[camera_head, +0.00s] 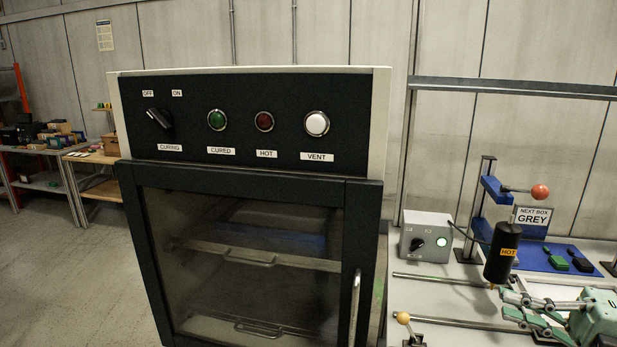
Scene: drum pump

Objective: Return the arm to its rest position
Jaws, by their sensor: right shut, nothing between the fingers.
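My right gripper (507,303) is at the lower right, over the bench, with its fingers shut and empty. Its fingertips are near the orange tip of a black cylinder (500,262) labelled HOT; I cannot tell whether they touch. My right arm's green wrist shows at the right edge. My left gripper is not in view.
A dark oven (250,168) with a closed glass door (245,265) fills the middle. The bench (430,295) holds a grey switch box (426,236), a blue press with a red-ball lever (540,191), rails and a yellow-ball lever (403,318). Shelves stand far left.

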